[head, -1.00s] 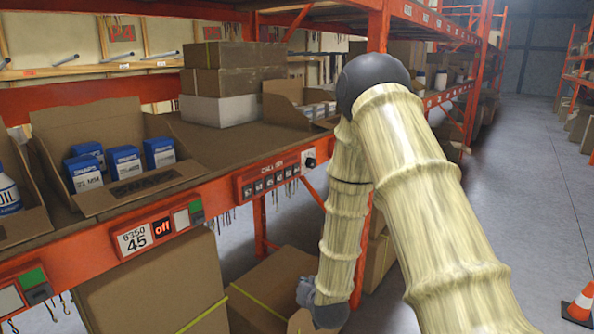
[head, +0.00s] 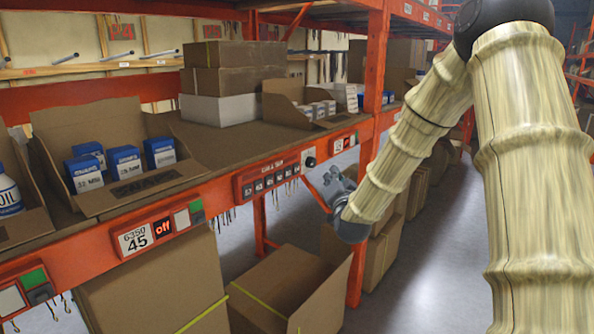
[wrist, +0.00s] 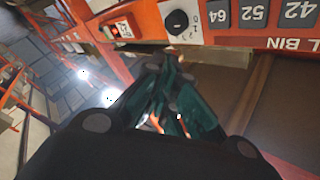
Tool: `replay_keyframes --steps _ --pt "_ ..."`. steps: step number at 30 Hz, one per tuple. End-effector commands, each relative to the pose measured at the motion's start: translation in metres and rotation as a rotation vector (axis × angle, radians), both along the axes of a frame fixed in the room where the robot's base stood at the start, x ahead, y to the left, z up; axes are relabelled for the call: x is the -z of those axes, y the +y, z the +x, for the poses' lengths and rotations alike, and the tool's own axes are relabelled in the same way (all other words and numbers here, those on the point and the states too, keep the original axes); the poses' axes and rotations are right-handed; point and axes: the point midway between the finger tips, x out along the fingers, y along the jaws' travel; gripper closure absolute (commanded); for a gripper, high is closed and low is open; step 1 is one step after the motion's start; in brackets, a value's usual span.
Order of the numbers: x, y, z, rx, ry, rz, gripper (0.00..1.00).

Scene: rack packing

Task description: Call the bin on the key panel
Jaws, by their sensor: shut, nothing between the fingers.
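A black rotary knob (wrist: 178,22) on a white plate sits beside the keys; in the head view this knob (head: 310,161) is at the panel's right end. My gripper (head: 322,192) is shut and empty, just right of and below the panel, apart from the keys. Its dark green fingers (wrist: 171,62) point towards the knob end of the beam.
A label "6350 45" with a red "off" display (head: 162,228) is left on the beam. Open cartons with blue boxes (head: 124,162) stand on the shelf. An orange upright (head: 371,80) rises behind my arm. Cardboard boxes (head: 290,290) stand below; the aisle floor at right is clear.

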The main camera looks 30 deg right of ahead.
Motion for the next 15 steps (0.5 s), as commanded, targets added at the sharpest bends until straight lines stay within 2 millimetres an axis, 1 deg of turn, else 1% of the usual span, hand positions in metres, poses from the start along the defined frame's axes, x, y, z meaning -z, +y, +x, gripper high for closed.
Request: replay_keyframes --steps 8,11,15 --pt "0.001 0.001 0.002 -0.001 0.002 -0.001 1.0" --pt "0.001 0.003 0.006 -0.001 0.003 -0.002 1.0" --pt "0.001 0.008 0.018 -0.002 0.003 -0.002 1.0"
